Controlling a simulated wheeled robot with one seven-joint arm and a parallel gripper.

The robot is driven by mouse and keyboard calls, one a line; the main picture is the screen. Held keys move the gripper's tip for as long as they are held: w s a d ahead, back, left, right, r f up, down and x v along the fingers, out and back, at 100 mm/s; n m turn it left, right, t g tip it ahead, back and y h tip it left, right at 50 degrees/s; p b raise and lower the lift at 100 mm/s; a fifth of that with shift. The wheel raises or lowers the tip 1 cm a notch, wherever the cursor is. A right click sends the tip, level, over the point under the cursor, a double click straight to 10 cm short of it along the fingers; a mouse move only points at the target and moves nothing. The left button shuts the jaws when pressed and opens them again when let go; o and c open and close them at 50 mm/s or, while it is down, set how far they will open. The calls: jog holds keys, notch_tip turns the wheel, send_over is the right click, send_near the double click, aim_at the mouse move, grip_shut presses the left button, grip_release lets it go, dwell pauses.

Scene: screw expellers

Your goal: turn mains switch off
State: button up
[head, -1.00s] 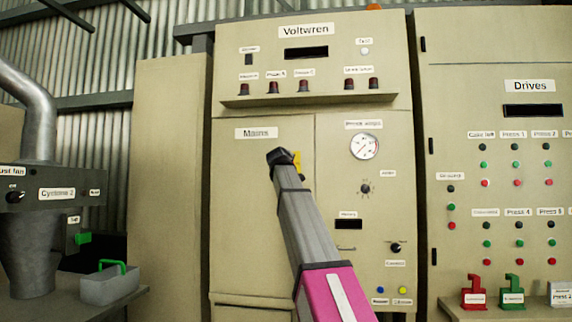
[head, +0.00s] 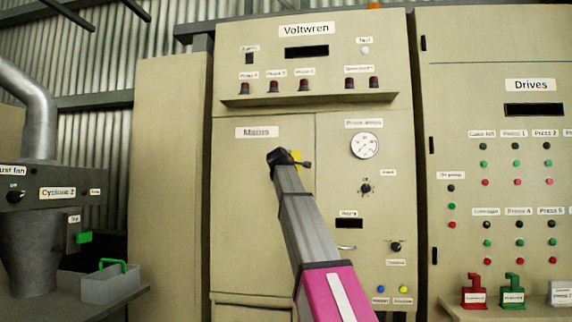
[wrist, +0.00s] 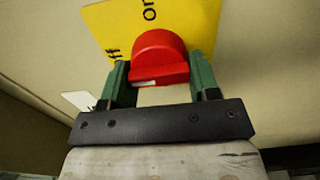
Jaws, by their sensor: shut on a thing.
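The mains switch is a red rotary knob (wrist: 160,55) on a yellow plate (wrist: 107,20) in the wrist view. The plate reads "On" at the top, and at the left only "ff" shows. A small white mark shows at the knob's lower left edge; I cannot tell the switch setting from it. My gripper (wrist: 160,72) has its green fingers either side of the knob and is shut on it. In the head view, my wrist covers the knob; a bit of the yellow plate (head: 297,156) shows, on the panel labelled Mains (head: 257,132).
A pressure-type dial (head: 365,146) and small knobs sit right of the switch. A ledge (head: 310,99) with red lamps juts out above. The Drives cabinet (head: 530,86) stands at the right. A grey bin (head: 110,287) with a green handle is at the lower left.

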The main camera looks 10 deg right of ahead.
dwell(0.3)
jog(key=o, duration=1.2)
jog(key=shift+o, duration=0.2)
jog(key=v, duration=1)
jog(key=shift+s+a, duration=0.15)
jog(key=shift+s, duration=0.25)
